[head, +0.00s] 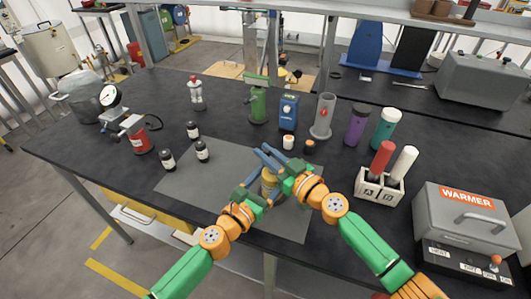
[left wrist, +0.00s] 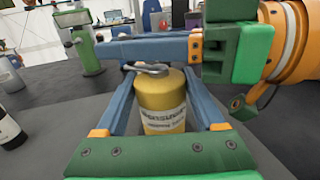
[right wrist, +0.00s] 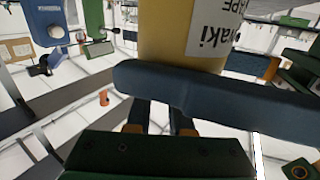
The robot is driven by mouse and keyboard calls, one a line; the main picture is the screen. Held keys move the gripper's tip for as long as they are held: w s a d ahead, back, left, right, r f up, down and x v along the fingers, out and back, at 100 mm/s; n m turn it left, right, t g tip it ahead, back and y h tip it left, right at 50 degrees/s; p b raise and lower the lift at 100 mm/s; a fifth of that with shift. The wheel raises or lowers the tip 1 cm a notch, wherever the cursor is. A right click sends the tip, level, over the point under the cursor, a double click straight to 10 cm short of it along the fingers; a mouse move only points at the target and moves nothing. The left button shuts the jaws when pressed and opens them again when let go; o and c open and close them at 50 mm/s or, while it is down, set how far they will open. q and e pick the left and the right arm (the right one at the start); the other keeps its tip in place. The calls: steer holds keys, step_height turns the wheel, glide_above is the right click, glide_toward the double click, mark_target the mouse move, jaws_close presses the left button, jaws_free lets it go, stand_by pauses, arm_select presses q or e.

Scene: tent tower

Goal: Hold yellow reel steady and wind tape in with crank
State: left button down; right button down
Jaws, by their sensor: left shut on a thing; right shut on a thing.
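The yellow reel (head: 268,183) stands upright on the grey mat, partly hidden by my grippers in the head view. In the left wrist view the reel (left wrist: 162,100) shows a pale printed label and a grey crank (left wrist: 153,69) on top. My left gripper (left wrist: 159,78) is shut on the reel's body, one blue finger on each side. My right gripper (head: 264,154) reaches in above the reel and is shut at the crank; its exact hold is hidden. The right wrist view shows the reel's yellow side (right wrist: 180,35) behind a dark blue finger.
A small white-and-orange jar (head: 288,142), a blue device (head: 289,112) and a green stand (head: 258,100) are behind. A two-slot holder (head: 379,188) and a warmer (head: 465,215) are on the right.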

steer(key=shift+r+m+t+h, duration=0.25)
steer(key=shift+m+t+h, duration=0.05)
steer(key=shift+t, duration=0.2)
steer(key=shift+w+r+m+t+h, duration=0.1)
steer(key=shift+m+t+h, duration=0.2)
steer(key=shift+w+d+f+m+h, duration=0.1)
steer(key=shift+d+f+m+h, duration=0.1)
steer(key=shift+m+h, duration=0.3)
steer(key=shift+d+m+t+h, duration=0.25)
steer(key=shift+m+t+h, duration=0.35)
steer(key=shift+h, duration=0.35)
steer(key=shift+d+m+t+h, duration=0.25)
steer(key=shift+m+t+h, duration=0.35)
steer(key=shift+h, duration=0.35)
steer(key=c, duration=0.8)
jaws_free()
steer(key=shift+d, duration=0.1)
